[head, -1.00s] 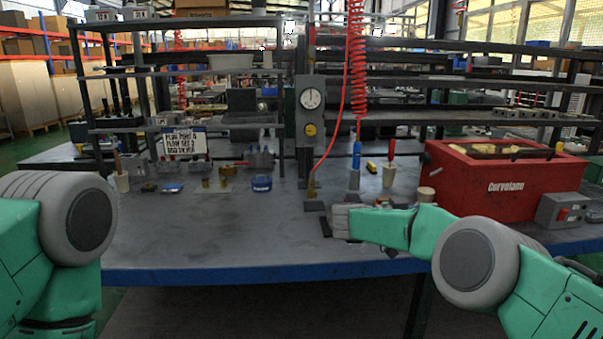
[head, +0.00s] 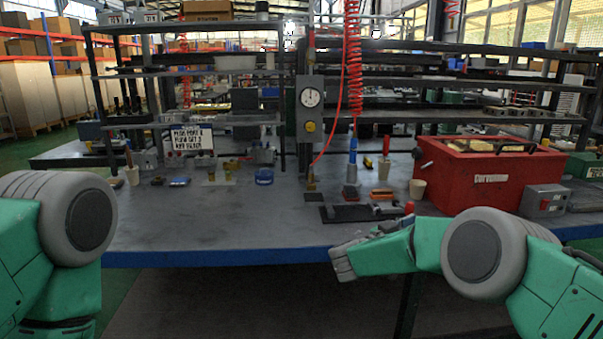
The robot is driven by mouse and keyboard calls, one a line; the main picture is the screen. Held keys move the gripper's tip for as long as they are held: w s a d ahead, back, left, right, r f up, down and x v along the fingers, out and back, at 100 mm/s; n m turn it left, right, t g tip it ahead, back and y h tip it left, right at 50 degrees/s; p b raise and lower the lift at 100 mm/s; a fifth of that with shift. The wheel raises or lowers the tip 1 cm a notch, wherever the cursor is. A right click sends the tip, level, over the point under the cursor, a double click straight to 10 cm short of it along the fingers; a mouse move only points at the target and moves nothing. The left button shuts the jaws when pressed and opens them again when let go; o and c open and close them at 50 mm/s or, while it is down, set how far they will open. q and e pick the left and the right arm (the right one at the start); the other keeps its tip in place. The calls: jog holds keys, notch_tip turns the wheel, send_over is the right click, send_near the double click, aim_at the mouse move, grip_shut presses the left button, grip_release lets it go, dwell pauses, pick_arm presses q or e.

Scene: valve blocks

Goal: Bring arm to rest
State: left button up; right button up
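My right arm comes in from the right, and its gripper (head: 343,262) is at the table's front edge, in front of and below the tabletop surface. Its fingers look close together, but the grey tip is small and I cannot tell whether they are open or shut. Nothing is visibly held in it. My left arm shows only as a green link and grey joint at the left edge; its gripper is out of view. A dark mat (head: 350,213) with small parts and a red-handled item (head: 409,208) lies on the table behind my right gripper.
The grey table (head: 215,225) has a blue front edge. A red box (head: 485,178) and a grey switch box (head: 543,200) stand at the right. A gauge post (head: 310,120), a red coiled hose (head: 354,60) and a sign (head: 193,139) stand behind. The table's left front is clear.

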jog(key=s+a+f+n+t+y, duration=0.25)
jog(key=f+n+y, duration=0.25)
jog(key=f, duration=0.4)
jog(key=s+a+f+n+t+y, duration=0.2)
jog(key=s+f+n+t+y, duration=0.1)
jog(key=f+n+y, duration=0.4)
jog(key=s+f+g+y, duration=0.3)
jog(key=s+f, duration=0.6)
jog(key=s, duration=0.2)
jog(key=s+d+f+g+y, duration=0.1)
jog(key=s+g, duration=0.4)
jog(key=s, duration=1.2)
jog(key=s+d+f+g+y, duration=0.1)
jog(key=s+d+g, duration=0.2)
jog(key=s, duration=1.4)
jog(key=g, duration=0.2)
jog(key=shift+s+f+n+g, duration=0.25)
jog(key=shift+s+n+g, duration=0.05)
jog(key=shift+n+g, duration=0.1)
jog(key=shift+w, duration=0.15)
